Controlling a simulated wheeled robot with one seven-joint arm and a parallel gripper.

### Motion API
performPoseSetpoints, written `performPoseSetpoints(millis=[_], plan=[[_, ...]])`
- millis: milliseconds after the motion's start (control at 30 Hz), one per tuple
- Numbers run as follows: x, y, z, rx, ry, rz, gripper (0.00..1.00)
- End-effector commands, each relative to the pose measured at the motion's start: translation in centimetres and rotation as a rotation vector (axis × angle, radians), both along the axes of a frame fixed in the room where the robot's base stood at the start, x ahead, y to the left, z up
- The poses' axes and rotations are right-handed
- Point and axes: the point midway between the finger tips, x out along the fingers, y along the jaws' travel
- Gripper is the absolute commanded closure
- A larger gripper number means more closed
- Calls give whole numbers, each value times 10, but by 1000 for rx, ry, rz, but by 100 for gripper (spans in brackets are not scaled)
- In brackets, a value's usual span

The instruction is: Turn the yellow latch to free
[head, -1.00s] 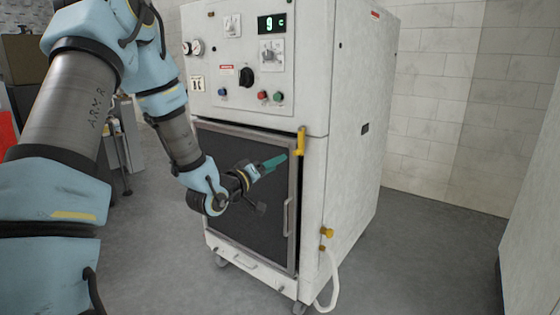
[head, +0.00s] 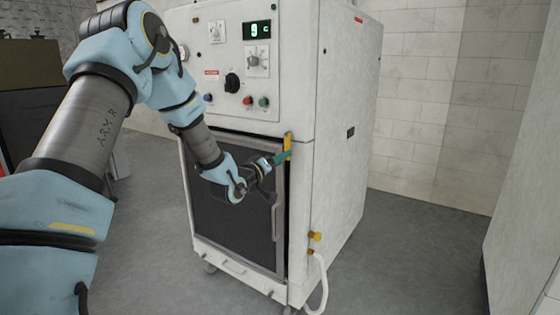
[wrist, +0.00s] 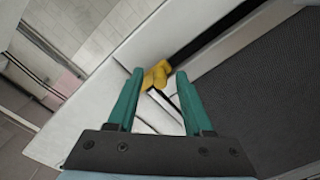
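The yellow latch (head: 288,146) is at the upper right corner of the washer's door (head: 232,205), on the front edge of the cabinet. In the wrist view the yellow latch (wrist: 157,75) shows just beyond the gap between my fingertips. My gripper (head: 283,158) has teal fingers and is at the latch's lower part in the head view. In the wrist view my gripper (wrist: 157,78) is open, with its two fingers apart and nothing clearly held between them. The fingers partly cover the latch's lower end in the head view, so contact cannot be told.
The white washer cabinet (head: 340,150) has a control panel above the door with a black knob (head: 232,83) and a display (head: 257,29). A door handle (head: 275,222) is below the latch. A yellow valve (head: 315,237) with a white hose is lower right. Floor to the right is clear.

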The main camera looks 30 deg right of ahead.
Motion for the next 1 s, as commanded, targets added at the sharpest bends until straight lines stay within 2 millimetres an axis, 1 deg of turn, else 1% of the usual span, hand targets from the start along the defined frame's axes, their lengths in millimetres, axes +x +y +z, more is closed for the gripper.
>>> performPoseSetpoints(millis=[33,67,433,467,1000], plan=[[0,0,0,0,0,0,53],[0,0,0,0,0,0,57],[0,0,0,-1,0,1,98],[0,0,0,-1,0,1,100],[0,1,0,0,-1,1,100]])
